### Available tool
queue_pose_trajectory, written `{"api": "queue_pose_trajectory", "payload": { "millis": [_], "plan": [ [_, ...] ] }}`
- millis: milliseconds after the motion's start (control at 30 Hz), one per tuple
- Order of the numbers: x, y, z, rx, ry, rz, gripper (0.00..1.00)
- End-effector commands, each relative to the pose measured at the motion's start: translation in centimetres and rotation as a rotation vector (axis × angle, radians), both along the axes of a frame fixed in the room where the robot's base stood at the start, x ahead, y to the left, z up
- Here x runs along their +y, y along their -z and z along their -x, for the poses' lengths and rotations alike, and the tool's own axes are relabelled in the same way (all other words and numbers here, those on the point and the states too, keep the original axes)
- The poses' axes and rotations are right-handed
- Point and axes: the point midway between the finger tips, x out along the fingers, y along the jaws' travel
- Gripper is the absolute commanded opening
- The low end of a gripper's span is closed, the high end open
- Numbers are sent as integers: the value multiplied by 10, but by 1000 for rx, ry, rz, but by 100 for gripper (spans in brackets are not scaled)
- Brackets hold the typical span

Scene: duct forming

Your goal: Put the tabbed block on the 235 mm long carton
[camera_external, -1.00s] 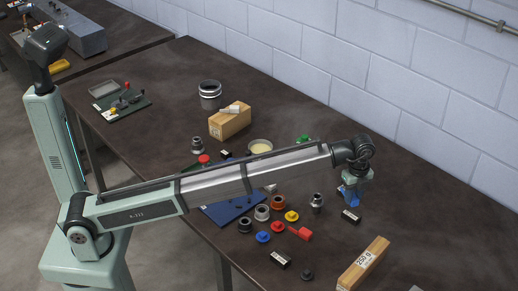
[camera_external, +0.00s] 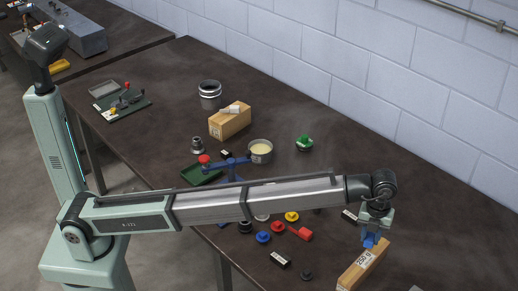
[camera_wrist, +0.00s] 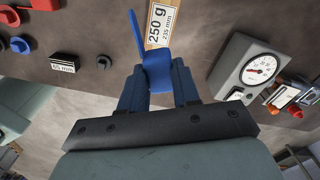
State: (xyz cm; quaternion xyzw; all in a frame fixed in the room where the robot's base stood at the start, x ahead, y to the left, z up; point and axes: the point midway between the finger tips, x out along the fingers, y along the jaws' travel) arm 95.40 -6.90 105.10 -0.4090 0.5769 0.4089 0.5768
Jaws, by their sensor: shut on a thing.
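The bright blue tabbed block (camera_wrist: 156,70) is held between the two dark blue fingers of my gripper (camera_wrist: 158,86) in the wrist view; its thin tab sticks up on the left. In the external view my gripper (camera_external: 373,232) points down at the upper right end of a long tan carton (camera_external: 352,275). The carton also shows in the wrist view (camera_wrist: 164,38), just beyond the block, with a label reading 250 g and 235 mm. The block overlaps the carton's end in both views; I cannot tell whether they touch.
A second tan carton (camera_external: 230,123) with a small pale piece on top stands farther back. Red, yellow and blue round parts and a red tabbed piece (camera_external: 301,233) lie left of my gripper. A dial gauge (camera_wrist: 258,68) is right in the wrist view. The table's far right is clear.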

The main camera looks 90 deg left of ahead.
Motion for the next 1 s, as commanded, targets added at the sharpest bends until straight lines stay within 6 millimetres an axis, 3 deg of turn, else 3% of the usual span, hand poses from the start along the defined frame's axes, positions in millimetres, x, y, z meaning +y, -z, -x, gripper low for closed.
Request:
{"api": "queue_pose_trajectory", "payload": {
  "millis": [300, 567, 1000],
  "plan": [
    [1, 0, 4, 0, 345, 0, 0],
    [1, 4, 5, 1, 446, 0, 0],
    [1, 61, 5, 1, 449, 0, 0]
  ]
}}
